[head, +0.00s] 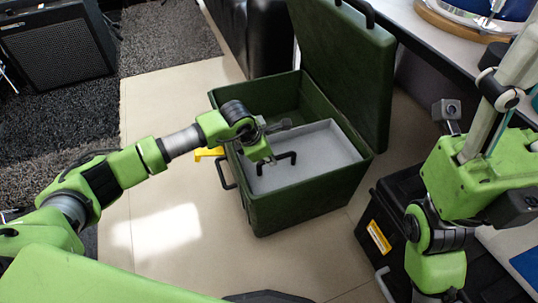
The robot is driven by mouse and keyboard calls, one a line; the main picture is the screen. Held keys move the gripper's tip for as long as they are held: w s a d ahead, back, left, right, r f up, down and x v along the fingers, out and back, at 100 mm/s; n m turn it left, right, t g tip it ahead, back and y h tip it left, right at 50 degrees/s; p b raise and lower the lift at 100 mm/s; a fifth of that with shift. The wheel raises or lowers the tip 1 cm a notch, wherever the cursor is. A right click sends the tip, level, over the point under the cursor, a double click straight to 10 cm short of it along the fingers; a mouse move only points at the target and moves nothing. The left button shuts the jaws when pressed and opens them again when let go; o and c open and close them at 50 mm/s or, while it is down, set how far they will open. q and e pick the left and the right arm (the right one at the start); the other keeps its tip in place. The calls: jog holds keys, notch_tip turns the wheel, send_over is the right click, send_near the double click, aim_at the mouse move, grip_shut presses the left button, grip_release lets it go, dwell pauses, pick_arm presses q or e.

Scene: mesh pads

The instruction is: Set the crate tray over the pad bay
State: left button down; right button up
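The dark green crate (305,214) stands on the floor with its lid (345,65) raised at the back. A light grey tray (325,150) sits inside, toward the right and front. A black arched handle (292,158) stands up from the tray. The back left part of the crate interior (300,101) is open and dark green; I see no pads there. My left gripper (264,160) reaches over the crate's left wall, close to the handle's left end. Its fingers are small and partly hidden, so I cannot tell whether they grip the handle. My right arm is at the right; its fingertips do not show.
A black handle (222,173) and a yellow object (208,153) are at the crate's left side. A black case (372,222) with a yellow label stands at the right. A table (415,28) is behind.

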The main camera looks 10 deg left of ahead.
pick_arm(q)
jog(key=c, duration=2)
grip_release()
jog(key=shift+c, duration=0.2)
jog(key=shift+r, duration=0.1)
jog(key=v, duration=1.1)
jog(key=shift+s+r, duration=0.2)
jog(key=shift+r, duration=0.15)
jog(key=shift+a, duration=0.1)
